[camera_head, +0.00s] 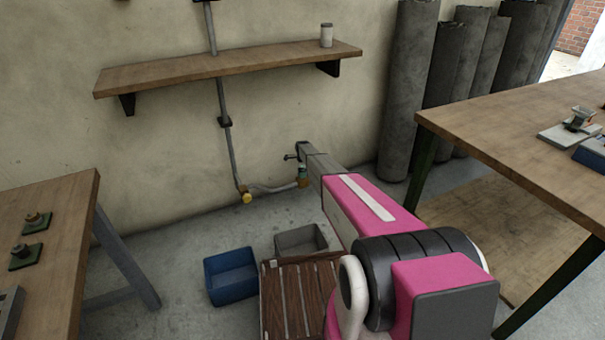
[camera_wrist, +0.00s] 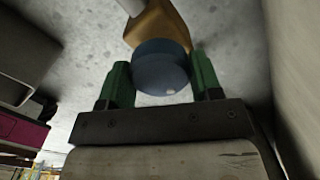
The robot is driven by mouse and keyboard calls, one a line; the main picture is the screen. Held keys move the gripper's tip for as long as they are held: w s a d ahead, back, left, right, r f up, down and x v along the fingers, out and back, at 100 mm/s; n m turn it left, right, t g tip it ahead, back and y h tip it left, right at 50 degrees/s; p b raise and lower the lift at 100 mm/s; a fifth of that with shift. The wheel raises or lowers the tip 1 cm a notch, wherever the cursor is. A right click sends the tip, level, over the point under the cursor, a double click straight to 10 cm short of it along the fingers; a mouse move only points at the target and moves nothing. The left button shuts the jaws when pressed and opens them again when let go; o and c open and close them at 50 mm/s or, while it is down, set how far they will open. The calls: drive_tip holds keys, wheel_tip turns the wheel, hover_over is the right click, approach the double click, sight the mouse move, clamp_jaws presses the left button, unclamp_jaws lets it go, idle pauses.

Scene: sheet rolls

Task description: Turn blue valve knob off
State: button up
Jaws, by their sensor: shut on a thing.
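The blue valve knob (camera_wrist: 160,68) is round and sits on a yellow-brown valve body (camera_wrist: 158,25) in the wrist view. My gripper (camera_wrist: 162,82) has its two green fingers on either side of the knob and is shut on it. In the head view my gripper (camera_head: 302,172) is low by the wall, at the right end of the grey pipe (camera_head: 272,189). The knob is not clearly visible there, and my arm covers part of that area.
A yellow fitting (camera_head: 246,198) sits at the pipe's lower bend. A wooden shelf (camera_head: 225,68) is above. A blue bin (camera_head: 231,275), a grey bin (camera_head: 300,240) and a slatted wooden crate (camera_head: 288,290) stand on the floor below. Tables (camera_head: 45,225) (camera_head: 510,130) flank both sides.

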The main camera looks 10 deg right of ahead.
drive_tip(key=o, duration=0.9)
wheel_tip(320, 180, up, 11)
drive_tip(key=shift+f, duration=0.1)
